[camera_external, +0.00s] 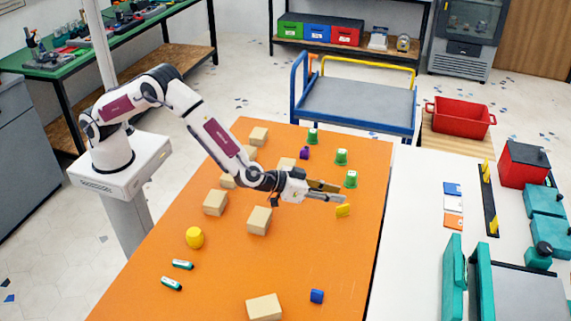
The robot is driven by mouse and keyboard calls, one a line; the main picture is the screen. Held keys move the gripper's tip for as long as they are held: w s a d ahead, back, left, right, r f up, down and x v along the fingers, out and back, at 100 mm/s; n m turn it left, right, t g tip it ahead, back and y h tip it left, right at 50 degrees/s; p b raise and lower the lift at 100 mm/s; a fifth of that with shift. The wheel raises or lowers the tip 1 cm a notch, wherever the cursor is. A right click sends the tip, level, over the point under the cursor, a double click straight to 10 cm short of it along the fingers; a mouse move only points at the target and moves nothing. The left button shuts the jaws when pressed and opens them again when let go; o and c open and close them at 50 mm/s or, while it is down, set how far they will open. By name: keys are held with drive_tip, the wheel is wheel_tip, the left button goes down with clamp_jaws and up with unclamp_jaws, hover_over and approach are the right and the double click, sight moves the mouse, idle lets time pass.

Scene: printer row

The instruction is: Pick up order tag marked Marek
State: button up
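My gripper (341,194) reaches right over the orange table, its two fingers apart with nothing visible between them. A small yellow piece (343,211) is just below and beside the fingertips in the picture; I cannot tell whether they touch it. Three small flat cards lie on the white table to the right: a blue one (452,189), an orange-and-white one (454,204) and an orange one (453,220). No writing is legible at this size, so I cannot tell which thing is the tag marked Marek.
The orange table (345,265) holds several tan blocks (259,220), green cups (351,179), a purple block (305,153), a yellow cylinder (195,237), teal-and-white pieces (172,284) and a blue block (317,296). A black strip (490,205) with yellow pieces stands right. Teal machines (547,232) lie beyond.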

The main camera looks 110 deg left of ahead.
sight(342, 206)
drive_tip(key=a+f, duration=0.1)
drive_tip(key=f, duration=0.1)
drive_tip(key=f+y, duration=0.1)
drive_tip(key=f, duration=0.2)
drive_tip(key=s+a+f+n+g+y, duration=0.1)
drive_tip(key=f, duration=0.2)
drive_tip(key=shift+a, duration=0.35)
drive_tip(key=shift+a, duration=0.1)
drive_tip(key=shift+x, duration=2.4)
drive_tip(key=shift+f, duration=0.1)
clamp_jaws()
